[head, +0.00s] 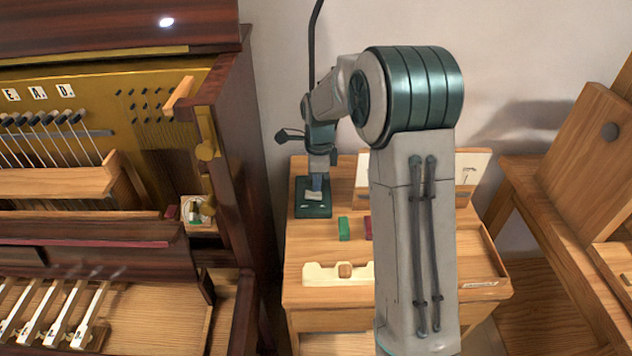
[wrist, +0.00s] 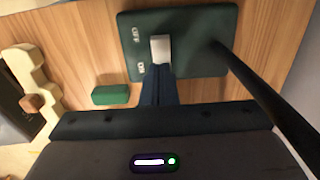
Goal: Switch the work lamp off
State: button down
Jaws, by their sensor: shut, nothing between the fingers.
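The work lamp's dark green base (head: 312,211) stands on the small wooden table; it also shows in the wrist view (wrist: 195,58). Its thin black stem (head: 312,45) rises out of the head view, so the lamp head is not visible. Contact cannot be told. In the head view my gripper (head: 317,187) points down over the base.
On the table are a green block (head: 344,228), a dark red block (head: 368,227) partly behind my arm, and a cream notched piece (head: 338,274). The opened piano (head: 225,130) stands close on the left, a wooden chair-like piece (head: 570,190) on the right.

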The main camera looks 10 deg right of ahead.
notch_tip(320, 180, up, 12)
jog(key=d, duration=0.2)
jog(key=shift+s+r+p, duration=0.15)
jog(key=shift+r+p, duration=0.05)
jog(key=shift+p, duration=0.2)
jog(key=s+r+n+t, duration=0.1)
jog(key=s+r+n, duration=0.2)
jog(key=s+n, duration=0.6)
jog(key=s, duration=0.4)
jog(key=shift+s+r, duration=0.2)
jog(key=shift+r, duration=0.05)
jog(key=c, duration=2)
grip_release()
jog(key=s+f+n, duration=0.1)
jog(key=s+n, duration=0.2)
jog(key=s, duration=0.1)
jog(key=s+f+n+t, duration=0.1)
jog(key=s+n, duration=0.3)
jog(key=s, duration=0.1)
jog(key=s+f+n, duration=0.1)
jog(key=s+n, duration=0.2)
jog(key=s, duration=0.1)
jog(key=shift+s+d+f+n+t, duration=0.1)
jog(key=shift+s+n+t, duration=0.2)
jog(key=shift+s+t, duration=0.1)
jog(key=o, duration=0.6)
jog(key=shift+s+f, duration=0.1)
jog(key=shift+s, duration=0.05)
jog(key=shift+s, duration=0.1)
